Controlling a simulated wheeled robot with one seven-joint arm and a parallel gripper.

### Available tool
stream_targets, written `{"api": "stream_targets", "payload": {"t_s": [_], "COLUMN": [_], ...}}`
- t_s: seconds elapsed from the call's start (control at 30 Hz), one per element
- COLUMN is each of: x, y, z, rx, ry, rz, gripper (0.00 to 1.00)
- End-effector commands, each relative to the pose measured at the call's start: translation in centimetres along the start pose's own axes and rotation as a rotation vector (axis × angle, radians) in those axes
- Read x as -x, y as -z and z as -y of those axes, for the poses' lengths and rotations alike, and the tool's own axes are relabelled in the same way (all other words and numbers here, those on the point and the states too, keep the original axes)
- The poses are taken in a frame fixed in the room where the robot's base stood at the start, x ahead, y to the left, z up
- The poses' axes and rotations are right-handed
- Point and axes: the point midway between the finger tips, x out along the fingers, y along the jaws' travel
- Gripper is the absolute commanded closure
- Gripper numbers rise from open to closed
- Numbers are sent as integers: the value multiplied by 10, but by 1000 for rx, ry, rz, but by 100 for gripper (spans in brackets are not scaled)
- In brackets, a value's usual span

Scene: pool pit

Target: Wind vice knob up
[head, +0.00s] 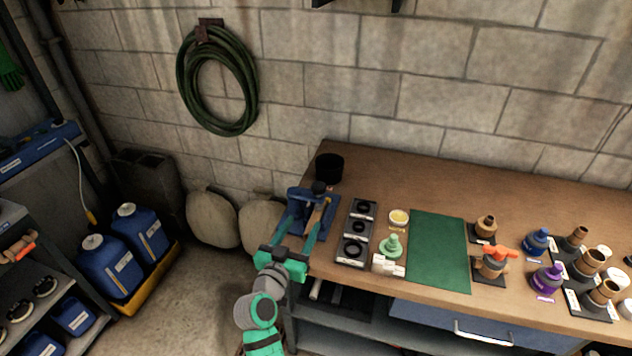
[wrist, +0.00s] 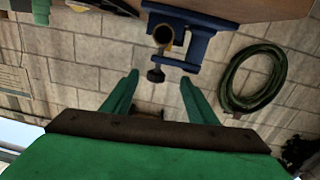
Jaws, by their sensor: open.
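In the wrist view the vice (wrist: 203,42) hangs from the bench edge at the top of the picture. A dark knob (wrist: 156,75) with a brass-coloured round part (wrist: 165,37) above it lies in line with the gap between the fingers. My gripper (wrist: 160,88) holds nothing; whether a finger touches the knob is unclear.
A black cup (head: 329,166) stands behind the vice. Black-ringed blocks (head: 353,250), a pale green fitting (head: 391,246) and a green mat (head: 440,250) lie to its right. A coiled hose (head: 184,85) hangs on the wall.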

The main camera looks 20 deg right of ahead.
Motion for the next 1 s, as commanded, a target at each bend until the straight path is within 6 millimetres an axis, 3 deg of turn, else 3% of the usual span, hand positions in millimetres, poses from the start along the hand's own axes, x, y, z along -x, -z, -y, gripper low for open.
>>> {"api": "stream_targets", "payload": {"t_s": [0.1, 0.3, 0.47, 0.8, 1.0], "x": [-14, -24, -41, -99, -122], "y": [28, 44, 45, 47, 47], "z": [0, 0, -1, -7, -9], "rx": [-34, -57, -57, -56, -57], "ry": [-51, -85, -87, -87, -86], "rz": [-20, -31, -30, -31, -30], "gripper": [47, 47, 47, 47, 47]}}
